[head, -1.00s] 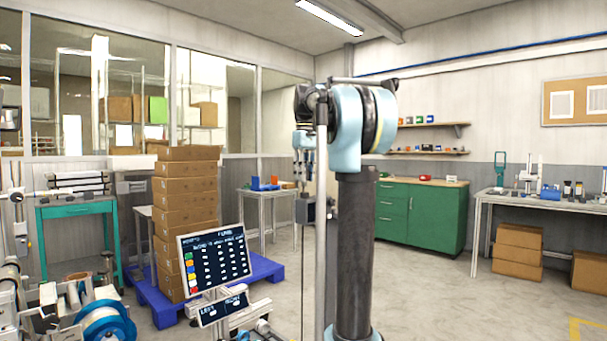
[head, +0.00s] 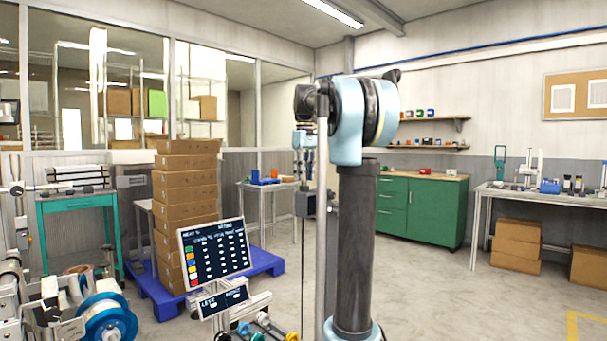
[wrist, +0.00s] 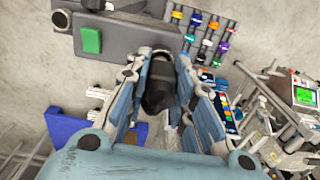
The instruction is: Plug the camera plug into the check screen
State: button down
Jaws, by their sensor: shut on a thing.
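In the wrist view my gripper (wrist: 160,72) has its blue-grey fingers closed around a dark, rounded object, which I take to be the camera plug (wrist: 158,88). Its far end and any cable are hard to make out. In the head view my gripper (head: 304,172) hangs small behind my arm column, pointing down. A small device with a lit green screen (wrist: 304,96) is at the right of the wrist view, apart from the gripper; I cannot tell whether it is the check screen. No socket is clearly visible.
A grey box with a green square (wrist: 92,40) lies just beyond the fingers, beside rows of coloured pieces (wrist: 205,40). A tilted display board (head: 215,250) stands before stacked cartons (head: 187,190). Reel equipment (head: 105,320) fills the lower left. Open floor lies at right (head: 470,300).

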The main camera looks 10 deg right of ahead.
jog(key=shift+f, duration=0.7)
jog(key=c, duration=1.3)
grip_release()
notch_tip(320, 180, up, 12)
jog(key=shift+w+d+f, duration=0.1)
jog(key=s+f+m, duration=0.2)
jog(key=s+f, duration=0.9)
jog(key=f, duration=0.5)
jog(key=s+f+m+t, duration=0.1)
jog(key=s+f+m, duration=0.1)
jog(key=s+f, duration=1)
jog(key=s+f+m+t, duration=0.1)
jog(key=s+f+m, duration=0.2)
jog(key=s+f, duration=0.9)
notch_tip(320, 180, down, 10)
jog(key=shift+f, duration=0.1)
